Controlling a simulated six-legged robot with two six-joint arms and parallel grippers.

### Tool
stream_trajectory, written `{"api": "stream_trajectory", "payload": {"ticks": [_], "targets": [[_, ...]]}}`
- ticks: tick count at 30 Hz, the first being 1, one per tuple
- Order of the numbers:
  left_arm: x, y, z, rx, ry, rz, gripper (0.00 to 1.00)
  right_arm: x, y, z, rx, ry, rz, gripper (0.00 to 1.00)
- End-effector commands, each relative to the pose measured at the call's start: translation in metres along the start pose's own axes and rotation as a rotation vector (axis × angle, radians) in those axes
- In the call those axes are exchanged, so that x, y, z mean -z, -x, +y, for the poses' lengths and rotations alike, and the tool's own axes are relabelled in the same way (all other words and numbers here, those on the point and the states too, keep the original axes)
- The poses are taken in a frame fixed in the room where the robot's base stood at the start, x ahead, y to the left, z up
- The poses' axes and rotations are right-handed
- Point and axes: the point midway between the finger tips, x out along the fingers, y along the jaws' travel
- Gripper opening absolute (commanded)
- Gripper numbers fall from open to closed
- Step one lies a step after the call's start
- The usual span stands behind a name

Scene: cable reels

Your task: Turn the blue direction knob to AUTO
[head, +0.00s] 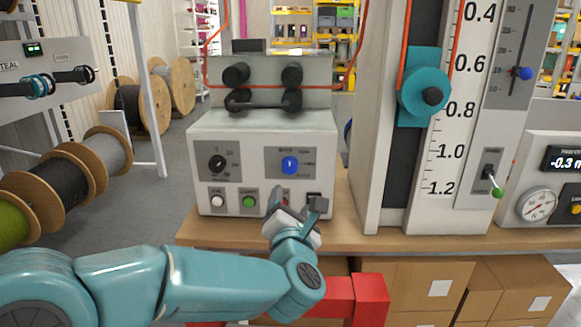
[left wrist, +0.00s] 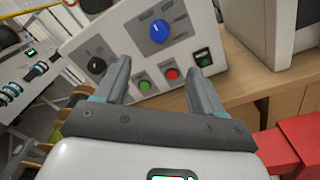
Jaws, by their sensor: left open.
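The blue direction knob (head: 290,165) sits on a grey plate at the upper right of the white control box (head: 262,140). Its plate lettering is too small to read surely. The knob also shows in the left wrist view (left wrist: 159,31), beyond and above the fingertips. My left gripper (head: 297,203) is open and empty in front of the box's lower right, below the knob and apart from it. In the left wrist view its two fingers (left wrist: 158,78) stand wide apart with nothing between them. My right gripper is not in view.
A black knob (head: 217,163) is left of the blue one. Below are a white button (head: 217,200), a green button (head: 249,201), a red button partly behind my gripper, and a black switch (left wrist: 203,58). A tall scale column (head: 380,130) stands close on the right.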

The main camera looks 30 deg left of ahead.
Motion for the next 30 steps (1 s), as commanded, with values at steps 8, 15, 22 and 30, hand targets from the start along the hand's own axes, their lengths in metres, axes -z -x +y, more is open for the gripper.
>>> {"api": "stream_trajectory", "payload": {"ticks": [8,15,22,30], "targets": [[-0.001,-0.013,0.001,-0.002,0.0,0.0,0.69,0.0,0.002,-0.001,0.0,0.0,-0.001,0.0],[-0.001,-0.066,0.001,-0.002,-0.001,0.002,0.69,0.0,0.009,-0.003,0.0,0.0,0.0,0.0],[-0.001,-0.119,0.001,-0.001,-0.001,0.0,0.69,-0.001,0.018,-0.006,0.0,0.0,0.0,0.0],[-0.001,-0.154,0.0,0.0,0.0,-0.001,0.69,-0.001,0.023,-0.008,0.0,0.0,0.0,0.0]]}}
